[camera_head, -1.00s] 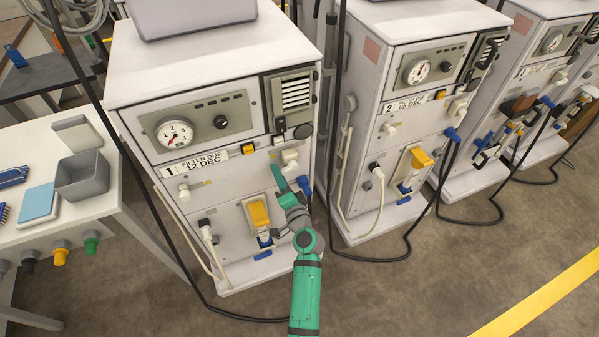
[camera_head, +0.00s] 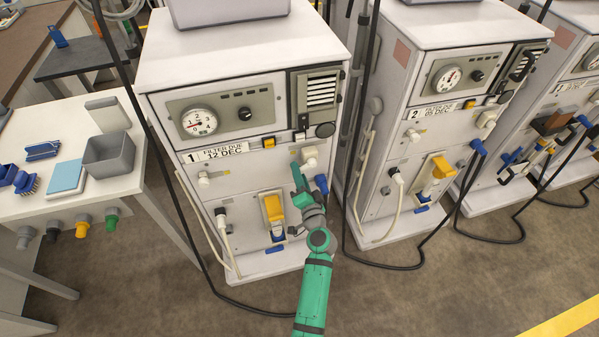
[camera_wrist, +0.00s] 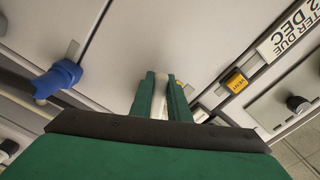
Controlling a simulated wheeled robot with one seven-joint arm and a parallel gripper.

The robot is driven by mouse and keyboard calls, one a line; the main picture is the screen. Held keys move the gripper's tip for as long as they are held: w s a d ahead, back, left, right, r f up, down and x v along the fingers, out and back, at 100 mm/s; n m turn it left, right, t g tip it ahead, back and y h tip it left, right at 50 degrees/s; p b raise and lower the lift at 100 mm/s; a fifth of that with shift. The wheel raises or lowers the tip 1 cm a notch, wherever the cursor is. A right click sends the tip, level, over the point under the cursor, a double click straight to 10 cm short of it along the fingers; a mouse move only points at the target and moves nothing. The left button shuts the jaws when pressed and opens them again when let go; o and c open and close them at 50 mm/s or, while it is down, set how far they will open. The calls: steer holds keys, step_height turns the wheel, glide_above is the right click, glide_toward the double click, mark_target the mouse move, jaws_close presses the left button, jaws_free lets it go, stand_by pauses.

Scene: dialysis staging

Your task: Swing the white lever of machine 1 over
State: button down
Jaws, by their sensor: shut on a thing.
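Machine 1 (camera_head: 170,140) is the nearest white cabinet, with a "1" and "FILTER DUE 12 DEC" label (camera_head: 217,153) under its gauge. My green gripper (camera_head: 297,170) is at its front, right of and below the yellow button (camera_head: 268,142). The fingers also show in the wrist view (camera_wrist: 162,90), closed around a narrow white piece (camera_wrist: 160,82), which looks like the white lever. Most of the lever is hidden by the fingers. A white fitting (camera_head: 310,154) sits just right of the fingertips, with a blue connector (camera_head: 321,184) below it.
A yellow-handled part (camera_head: 273,208) is on the lower front, left of my wrist. A black cable (camera_head: 190,235) runs to the floor. Machine 2 (camera_head: 395,90) stands to the right. A white table (camera_head: 105,195) with a grey bin (camera_head: 108,155) stands left. The floor in front is mostly clear.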

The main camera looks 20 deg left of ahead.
steer(key=c, duration=1.7)
jaws_free()
steer(key=shift+d, duration=0.1)
steer(key=v, duration=1)
steer(key=shift+s+d, duration=0.2)
steer(key=shift+s, duration=0.1)
